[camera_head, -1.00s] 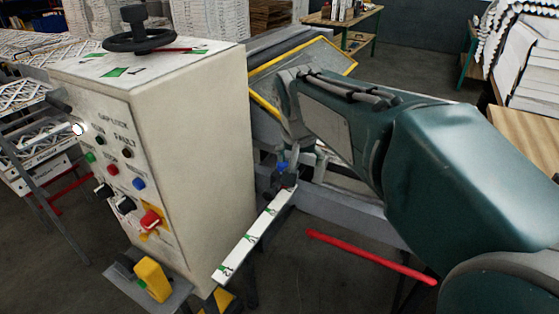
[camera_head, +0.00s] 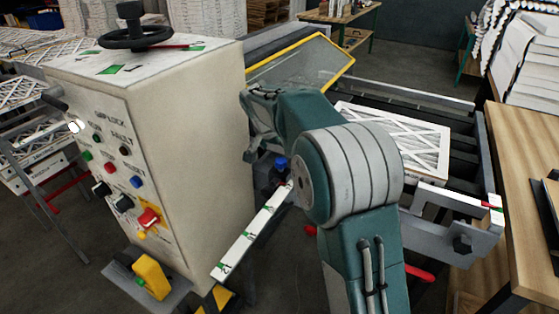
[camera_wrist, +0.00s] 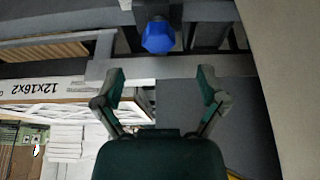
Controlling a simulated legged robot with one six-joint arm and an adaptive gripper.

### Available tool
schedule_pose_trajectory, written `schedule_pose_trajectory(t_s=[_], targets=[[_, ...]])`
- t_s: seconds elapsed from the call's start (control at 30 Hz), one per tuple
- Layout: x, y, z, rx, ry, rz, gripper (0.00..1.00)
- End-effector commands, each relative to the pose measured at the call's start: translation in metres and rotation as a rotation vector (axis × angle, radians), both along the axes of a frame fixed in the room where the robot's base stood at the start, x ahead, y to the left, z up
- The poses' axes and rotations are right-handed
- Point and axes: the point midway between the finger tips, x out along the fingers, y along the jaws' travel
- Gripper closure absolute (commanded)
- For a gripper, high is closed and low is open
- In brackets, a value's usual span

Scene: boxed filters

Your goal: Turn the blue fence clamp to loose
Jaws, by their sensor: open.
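The blue fence clamp (camera_head: 281,163) is a small blue knob at the far end of the white marked rail (camera_head: 247,236), beside the cream control cabinet. In the wrist view the clamp (camera_wrist: 158,36) is a faceted blue knob at the top centre, on a grey mount. My gripper (camera_wrist: 160,78) is open and empty there, its two fingers spread, with the clamp beyond the fingertips and apart from them. In the head view my gripper (camera_head: 248,150) is partly hidden by my arm, near the cabinet's right side and left of the clamp.
The control cabinet (camera_head: 165,150) with its buttons stands close on the left. A framed filter (camera_head: 395,138) lies on the machine bed behind my arm. A yellow-edged clear guard (camera_head: 300,68) is above the bed. A wooden bench (camera_head: 515,190) is at right.

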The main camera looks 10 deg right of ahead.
Motion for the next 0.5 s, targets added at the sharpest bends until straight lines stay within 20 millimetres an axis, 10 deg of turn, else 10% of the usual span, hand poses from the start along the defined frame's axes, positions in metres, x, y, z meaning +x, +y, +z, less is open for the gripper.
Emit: schedule_pose_trajectory(t_s=[0.5], targets=[[0.016, -0.015, -0.054, 0.001, -0.001, 0.0, 0.08]])
